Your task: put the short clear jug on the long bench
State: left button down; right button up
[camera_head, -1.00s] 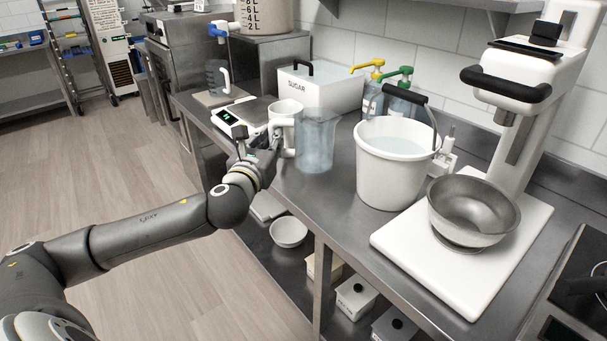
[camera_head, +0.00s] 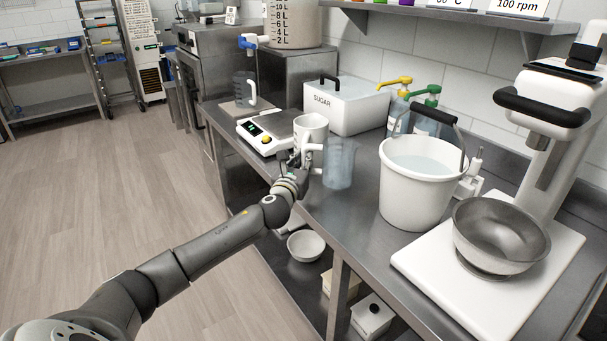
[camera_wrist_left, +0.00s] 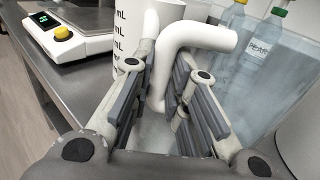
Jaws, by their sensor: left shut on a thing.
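The short clear jug (camera_head: 340,165), see-through bluish with a white handle, is upright at the long bench (camera_head: 350,215), between a white jug (camera_head: 310,128) and a white bucket. I cannot tell if its base touches the bench. My left gripper (camera_head: 305,165) is at its left side, shut on the white handle. In the left wrist view, the fingers (camera_wrist_left: 170,95) are on either side of this handle (camera_wrist_left: 200,38), and the clear jug (camera_wrist_left: 270,85) fills the right side. The white jug with mL marks (camera_wrist_left: 130,45) is close behind the fingers. My right gripper is out of view.
The white bucket (camera_head: 410,195) stands to the right, with a steel bowl (camera_head: 500,235) on a white mixer base beyond. A scale (camera_head: 262,135), a SUGAR box (camera_head: 345,105) and pump bottles (camera_head: 428,120) stand behind. Bare bench lies in front of the bucket.

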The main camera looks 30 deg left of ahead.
pick_arm(q)
jog(key=shift+w+a+f, duration=0.1)
jog(key=shift+w+f, duration=0.05)
jog(key=shift+f, duration=0.1)
jog(key=shift+f+b, duration=0.45)
jog(key=shift+f, duration=1.35)
jog(key=c, duration=1.4)
grip_release()
jog(key=shift+w, duration=0.1)
jog(key=shift+r, duration=0.25)
jog(key=v, duration=1.2)
jog(key=shift+r, duration=0.1)
